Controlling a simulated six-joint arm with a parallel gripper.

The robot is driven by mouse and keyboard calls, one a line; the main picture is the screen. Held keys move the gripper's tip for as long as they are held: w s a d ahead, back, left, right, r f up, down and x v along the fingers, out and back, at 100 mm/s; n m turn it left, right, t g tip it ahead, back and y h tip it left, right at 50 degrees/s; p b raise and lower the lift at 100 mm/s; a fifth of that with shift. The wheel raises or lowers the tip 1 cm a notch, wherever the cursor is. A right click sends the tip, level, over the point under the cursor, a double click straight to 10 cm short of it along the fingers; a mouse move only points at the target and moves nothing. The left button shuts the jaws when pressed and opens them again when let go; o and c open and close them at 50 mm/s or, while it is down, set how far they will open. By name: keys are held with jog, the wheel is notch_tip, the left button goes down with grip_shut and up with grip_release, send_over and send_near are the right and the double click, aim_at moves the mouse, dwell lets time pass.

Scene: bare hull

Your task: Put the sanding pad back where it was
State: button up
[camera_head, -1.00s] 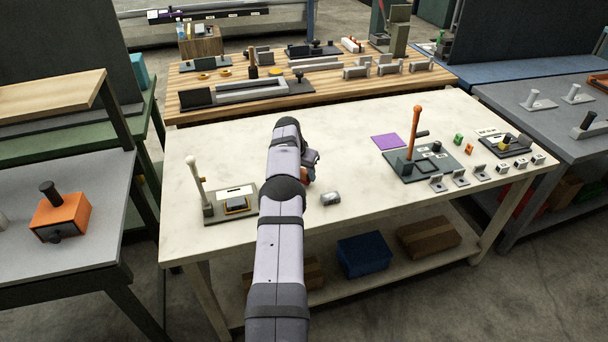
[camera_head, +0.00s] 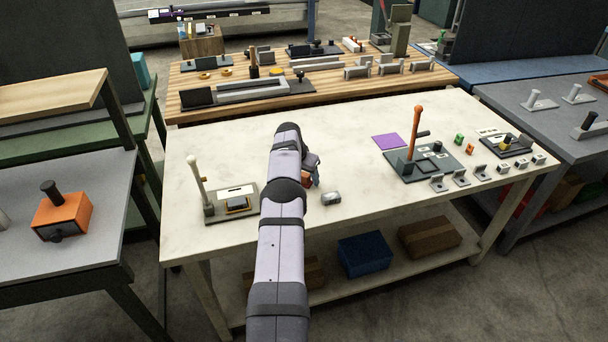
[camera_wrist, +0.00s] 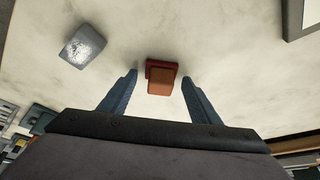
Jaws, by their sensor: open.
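A small red block with an orange-brown upper part, which looks like the sanding pad (camera_wrist: 162,78), lies on the pale bench top in the wrist view. My gripper (camera_wrist: 160,84) is open, with one blue-grey finger on each side of the block and a visible gap to each. In the head view, my gripper (camera_head: 313,172) is mostly hidden behind my arm, low over the bench (camera_head: 350,180). Only a bit of the reddish block shows there. A flat purple square (camera_head: 387,141) lies on the bench, left of the dark plate with the orange lever.
A grey metal piece (camera_head: 331,198) lies close to my gripper; it also shows in the wrist view (camera_wrist: 83,46). A fixture with a white lever (camera_head: 197,180) stands at left, the orange-lever plate (camera_head: 425,160) at right.

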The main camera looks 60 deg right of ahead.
jog(key=shift+r, duration=0.1)
jog(key=shift+a+r, duration=0.2)
jog(key=shift+r, duration=0.4)
jog(key=b+v, duration=0.2)
jog(key=v, duration=0.8)
jog(key=shift+a+r, duration=0.2)
jog(key=shift+r, duration=0.15)
